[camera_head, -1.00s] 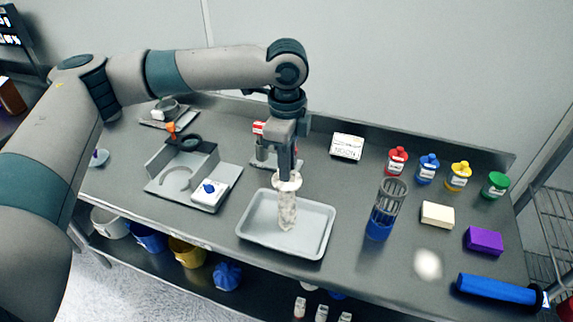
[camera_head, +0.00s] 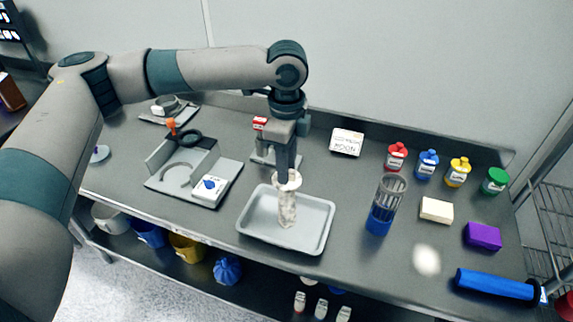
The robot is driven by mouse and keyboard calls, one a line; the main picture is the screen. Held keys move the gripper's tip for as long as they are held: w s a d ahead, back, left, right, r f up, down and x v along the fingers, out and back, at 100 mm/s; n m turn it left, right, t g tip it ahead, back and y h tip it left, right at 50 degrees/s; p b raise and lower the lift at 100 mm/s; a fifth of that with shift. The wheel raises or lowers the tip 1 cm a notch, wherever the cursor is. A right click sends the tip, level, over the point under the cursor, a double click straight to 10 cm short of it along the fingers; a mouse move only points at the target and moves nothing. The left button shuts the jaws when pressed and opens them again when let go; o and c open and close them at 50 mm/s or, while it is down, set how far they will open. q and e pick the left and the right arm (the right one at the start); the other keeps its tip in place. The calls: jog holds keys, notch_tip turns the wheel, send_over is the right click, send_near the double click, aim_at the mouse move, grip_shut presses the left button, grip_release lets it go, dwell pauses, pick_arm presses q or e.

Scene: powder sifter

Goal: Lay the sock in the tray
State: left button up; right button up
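The sock (camera_head: 287,208) is a whitish, mottled tube with a wider rim at its top. It hangs upright over the pale grey tray (camera_head: 256,233), its lower end at or just above the tray floor; I cannot tell whether it touches. My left gripper (camera_head: 287,172) points straight down, with its fingertips at the sock's rim, and appears shut on it. The rim partly hides the fingertips.
Left of the tray is a grey sifter base (camera_head: 176,172) with a blue-knobbed box (camera_head: 211,188). To the right stands a clear cylinder with a blue base (camera_head: 380,220). Behind are a white sign (camera_head: 346,142) and several colored bottles (camera_head: 427,167). A blue roll (camera_head: 497,286) lies at the right front.

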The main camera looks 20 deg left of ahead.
pick_arm(q)
notch_tip(320, 180, up, 12)
jog(key=b, duration=0.3)
jog(key=shift+b, duration=0.3)
dwell(0.5)
